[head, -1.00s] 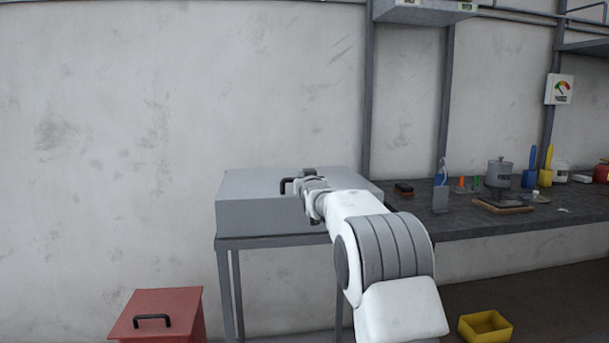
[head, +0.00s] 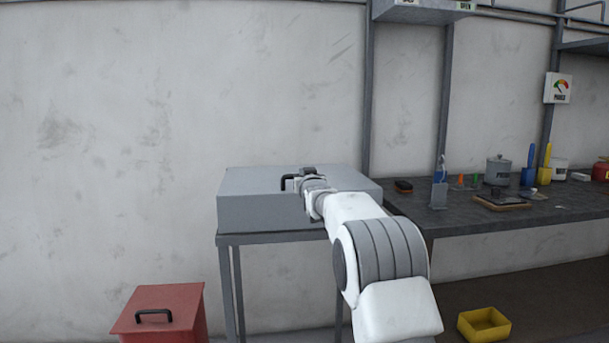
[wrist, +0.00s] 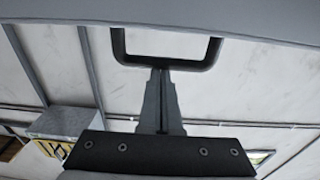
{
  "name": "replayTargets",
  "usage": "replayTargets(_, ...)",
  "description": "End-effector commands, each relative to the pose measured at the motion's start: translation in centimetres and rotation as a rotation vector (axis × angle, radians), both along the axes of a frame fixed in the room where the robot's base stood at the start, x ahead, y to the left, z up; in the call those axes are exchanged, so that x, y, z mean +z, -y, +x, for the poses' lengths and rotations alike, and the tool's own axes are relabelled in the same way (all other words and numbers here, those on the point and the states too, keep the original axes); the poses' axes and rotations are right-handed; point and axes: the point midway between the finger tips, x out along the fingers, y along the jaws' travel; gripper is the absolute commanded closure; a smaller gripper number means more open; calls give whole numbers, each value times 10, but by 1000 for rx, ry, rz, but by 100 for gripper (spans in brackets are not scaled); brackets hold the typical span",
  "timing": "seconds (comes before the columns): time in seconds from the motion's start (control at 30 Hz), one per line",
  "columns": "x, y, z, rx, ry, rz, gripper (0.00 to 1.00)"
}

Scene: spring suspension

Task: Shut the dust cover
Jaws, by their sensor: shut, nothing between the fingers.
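The dust cover (head: 250,183) is the grey top of a box-shaped unit on a metal stand. It looks flat, and I see no gap along its front edge in the head view. Its black handle (head: 287,183) stands at the middle of the top, partly hidden by my arm. My gripper (head: 308,171) is at the handle. In the wrist view, the handle (wrist: 215,52) hangs from a grey edge at the top. My shut, empty fingers (wrist: 160,72) overlap its bar; I cannot tell whether they touch it.
A dark workbench (head: 460,222) with a pot (head: 498,173), tools and small items stands to the right. A red box with a handle (head: 165,309) is at lower left, and a yellow bin (head: 485,324) is on the floor at right.

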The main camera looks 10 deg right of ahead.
Motion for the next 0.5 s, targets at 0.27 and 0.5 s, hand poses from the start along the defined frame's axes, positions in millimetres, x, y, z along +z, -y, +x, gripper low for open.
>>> replayTargets(0.27, -2, -1, -3, 0, -39, 0, 100)
replayTargets(0.5, 27, -1, -18, 0, -10, 0, 100)
